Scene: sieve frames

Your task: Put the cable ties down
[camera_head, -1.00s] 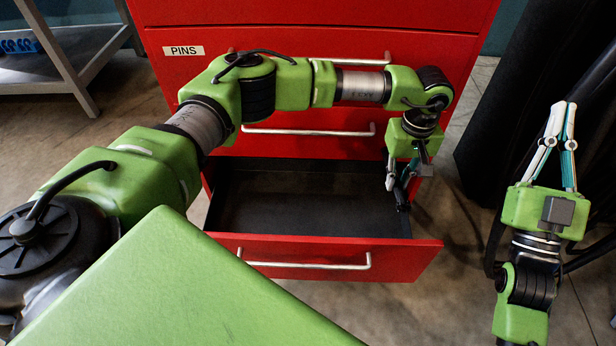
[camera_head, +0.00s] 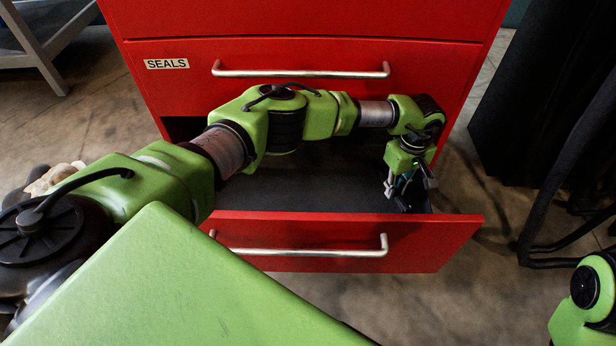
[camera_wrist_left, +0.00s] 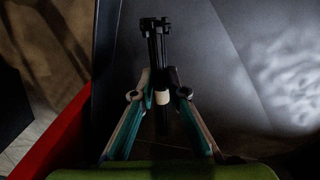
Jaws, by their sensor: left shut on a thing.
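My left gripper (camera_head: 397,188) points down at the right end of the open drawer, close behind its red front (camera_head: 440,243). It is shut on a bundle of black cable ties (camera_wrist_left: 155,45), held upright in the left wrist view with a pale band at the fingertips (camera_wrist_left: 160,90). In the head view the ties are small and dark, hard to tell from the fingers. The dark drawer floor (camera_head: 300,190) looks empty where it shows. I cannot tell whether the ties touch it. My right gripper is out of view.
The red cabinet has a closed drawer labelled SEALS (camera_head: 166,64) above the open one, with a metal handle (camera_head: 300,71). A grey shelf frame (camera_head: 45,45) stands at the far left. A black panel (camera_head: 530,100) stands at the right. My left arm hides part of the drawer.

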